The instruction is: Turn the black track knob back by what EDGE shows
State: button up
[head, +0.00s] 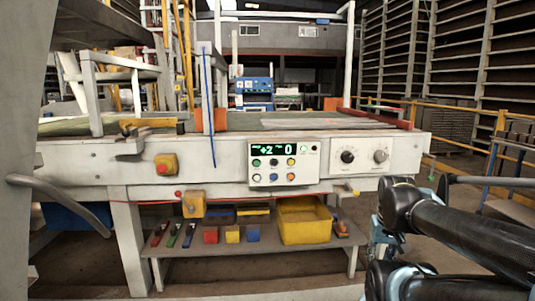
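The black track knob (347,156) is on a pale plate at the right part of the machine's front, with a light mark on its face. A grey knob (380,156) sits just right of it. Left of them, a display (277,150) shows green "+2" on the left and "0" on the right; the small labels beside the figures are too small to read, so I cannot tell which is EDGE. My arm's dark links come in from the lower right, below and right of the knobs, apart from them. I cannot make out my gripper's fingers.
Coloured buttons (273,162) sit under the display. A red button on a yellow box (165,164) is further left. Below, a shelf (270,250) holds a yellow bin (304,221), colored blocks and tools. Yellow railings (440,137) stand at right. The space before the knobs looks clear.

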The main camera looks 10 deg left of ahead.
aim_at(347, 156)
jog(key=z, duration=0.35)
jog(key=k, duration=1.5)
jog(key=u, duration=0.35)
jog(key=i, duration=1)
jog(key=z, duration=0.05)
